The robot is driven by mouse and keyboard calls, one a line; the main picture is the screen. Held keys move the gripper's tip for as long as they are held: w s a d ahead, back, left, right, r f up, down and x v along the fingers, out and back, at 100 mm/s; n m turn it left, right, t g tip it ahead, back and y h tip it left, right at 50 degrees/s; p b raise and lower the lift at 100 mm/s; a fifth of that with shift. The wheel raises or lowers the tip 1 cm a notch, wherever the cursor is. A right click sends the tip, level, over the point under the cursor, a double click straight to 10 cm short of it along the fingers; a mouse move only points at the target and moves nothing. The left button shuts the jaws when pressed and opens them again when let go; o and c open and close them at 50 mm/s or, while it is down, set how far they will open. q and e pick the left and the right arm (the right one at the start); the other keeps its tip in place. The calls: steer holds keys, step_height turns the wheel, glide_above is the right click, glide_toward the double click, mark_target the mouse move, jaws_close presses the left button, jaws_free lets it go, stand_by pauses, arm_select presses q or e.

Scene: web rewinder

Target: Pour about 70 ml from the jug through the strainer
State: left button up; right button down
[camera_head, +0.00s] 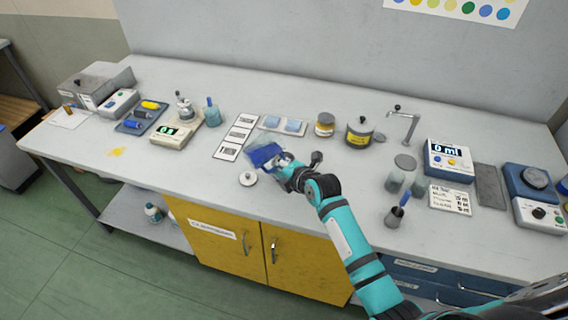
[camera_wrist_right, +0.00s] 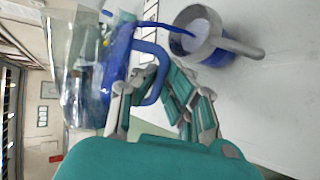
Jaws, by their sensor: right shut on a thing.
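The clear jug (camera_head: 265,153) with blue contents is in the middle of the table in the head view. My right gripper (camera_head: 284,161) is shut on its handle. In the right wrist view, the right gripper (camera_wrist_right: 148,88) closes on the blue handle of the jug (camera_wrist_right: 88,70). A grey round strainer-like bowl (camera_wrist_right: 200,27) with a long handle sits over a blue-sided vessel beside the jug. A thin blue strand reaches from the jug toward this bowl; I cannot tell if it is liquid. My gripper hides much of this area in the head view.
White cards (camera_head: 238,137) and a tray (camera_head: 283,126) are behind the jug.

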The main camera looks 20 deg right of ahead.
steer(key=shift+r, duration=0.1)
steer(key=shift+w+d+r+n+t+h, duration=0.1)
steer(key=shift+d+r+n+t+h, duration=0.15)
steer(key=shift+n+h, duration=0.25)
steer(key=shift+w+d+r+n+t+h, duration=0.1)
steer(key=shift+n+t+h, duration=0.3)
steer(key=shift+n, duration=0.2)
